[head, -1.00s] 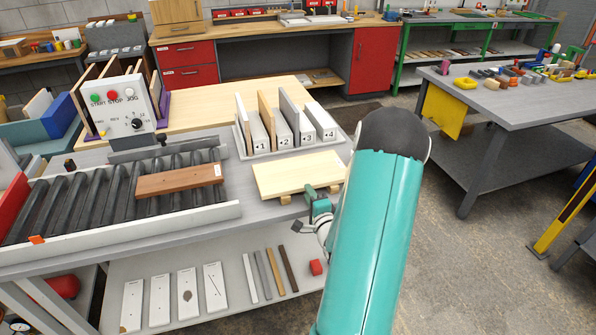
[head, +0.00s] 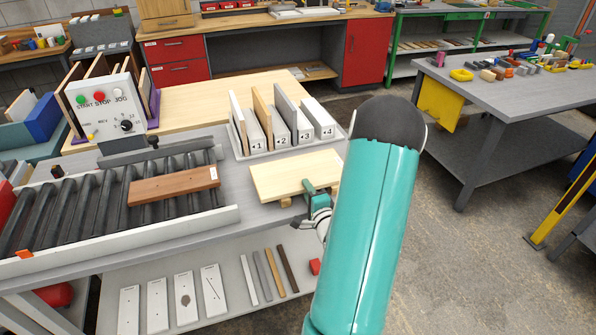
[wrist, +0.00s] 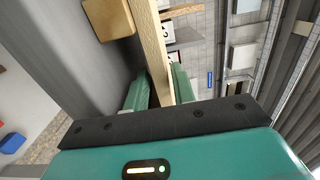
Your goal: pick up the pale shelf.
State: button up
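The pale shelf (head: 292,174), a light wood board, lies flat at the front right of the grey table, raised on small wooden blocks. My gripper (head: 320,187) is at its front right edge. In the wrist view, the shelf (wrist: 150,40) runs edge-on between the two green fingers of my gripper (wrist: 160,84). The fingers sit close against both faces, with no clear gap. The finger tips beyond the edge are partly hidden. My teal arm covers the area right of the shelf.
A rack with numbered slots (head: 243,153) holds several upright boards behind the shelf. A brown board (head: 172,187) lies on the roller conveyor (head: 95,205) at left. A wooden block (wrist: 108,18) shows near the shelf in the wrist view. Strips and white plates lie on the lower shelf (head: 228,290).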

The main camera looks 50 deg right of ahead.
jog(key=shift+w, duration=0.1)
jog(key=shift+a+r, duration=0.1)
jog(key=shift+r, duration=0.05)
jog(key=shift+c, duration=0.8)
grip_shut()
jog(key=shift+r, duration=0.1)
